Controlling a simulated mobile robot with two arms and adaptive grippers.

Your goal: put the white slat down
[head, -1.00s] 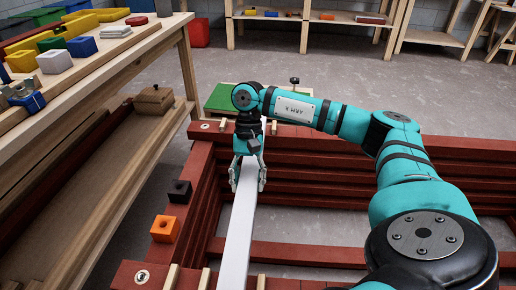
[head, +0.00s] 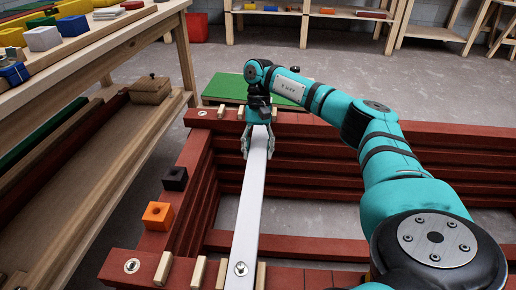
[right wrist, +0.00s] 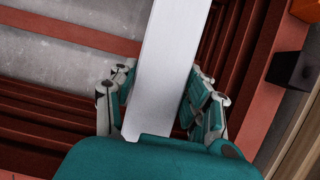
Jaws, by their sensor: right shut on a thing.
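The white slat (head: 251,205) runs lengthwise over the dark red frame (head: 190,185), from the far rail to past the bottom edge of the head view. A round screw head shows on its near part, between two pale pegs on the near rail. My right gripper (head: 259,147) is shut on the slat near its far end, just on the near side of the far rail. In the right wrist view the slat (right wrist: 168,65) passes between the fingers (right wrist: 163,95). I cannot tell whether it touches the rails. My left gripper is not in view.
Pale pegs (head: 221,111) stand on the far rail and more (head: 197,272) on the near rail. A black block (head: 175,179) and an orange block (head: 157,215) sit on the left rail. A green board (head: 226,88) lies beyond the frame. A wooden workbench (head: 150,28) stands left.

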